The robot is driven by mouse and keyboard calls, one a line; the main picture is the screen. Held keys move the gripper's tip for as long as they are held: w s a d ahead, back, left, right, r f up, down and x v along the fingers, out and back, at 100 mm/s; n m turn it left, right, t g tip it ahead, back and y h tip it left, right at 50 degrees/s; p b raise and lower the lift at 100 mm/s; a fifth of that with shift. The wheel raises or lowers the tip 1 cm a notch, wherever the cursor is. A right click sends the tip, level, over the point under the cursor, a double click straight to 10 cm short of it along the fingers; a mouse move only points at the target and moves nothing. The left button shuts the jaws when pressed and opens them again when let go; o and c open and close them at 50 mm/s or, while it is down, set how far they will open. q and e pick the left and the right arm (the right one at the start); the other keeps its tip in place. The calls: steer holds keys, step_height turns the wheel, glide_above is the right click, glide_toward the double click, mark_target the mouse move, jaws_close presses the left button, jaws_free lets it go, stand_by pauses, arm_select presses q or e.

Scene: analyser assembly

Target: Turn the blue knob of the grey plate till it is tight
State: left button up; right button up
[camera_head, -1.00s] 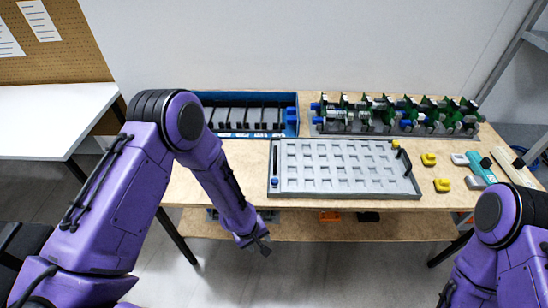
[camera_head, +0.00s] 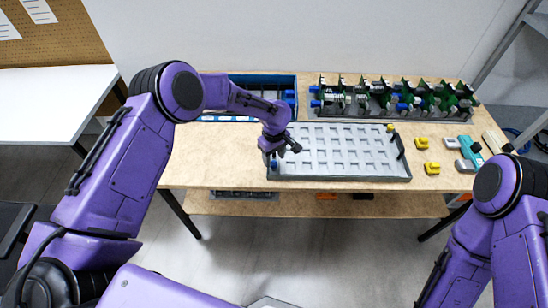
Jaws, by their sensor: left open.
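The grey plate (camera_head: 340,172) lies flat on the wooden table, with rows of shallow pockets. Its blue knob (camera_head: 272,164) shows as a small blue spot at the front left corner, partly hidden by my left gripper. My left gripper (camera_head: 291,147) is open and empty, above the plate's left edge, just behind and above the knob in the picture. I cannot tell whether it touches the plate. My right arm shows at the right, but its gripper is out of view.
A blue tray (camera_head: 297,88) with dark slots stands behind, partly hidden by my left arm. A rack of green boards (camera_head: 395,100) stands at the back right. Yellow pieces (camera_head: 432,168) and a teal tool (camera_head: 470,152) lie right of the plate. The table's left part is clear.

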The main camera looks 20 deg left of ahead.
mark_target(274, 165)
arm_select(q)
steer(key=shift+f, duration=1.2)
jaws_close()
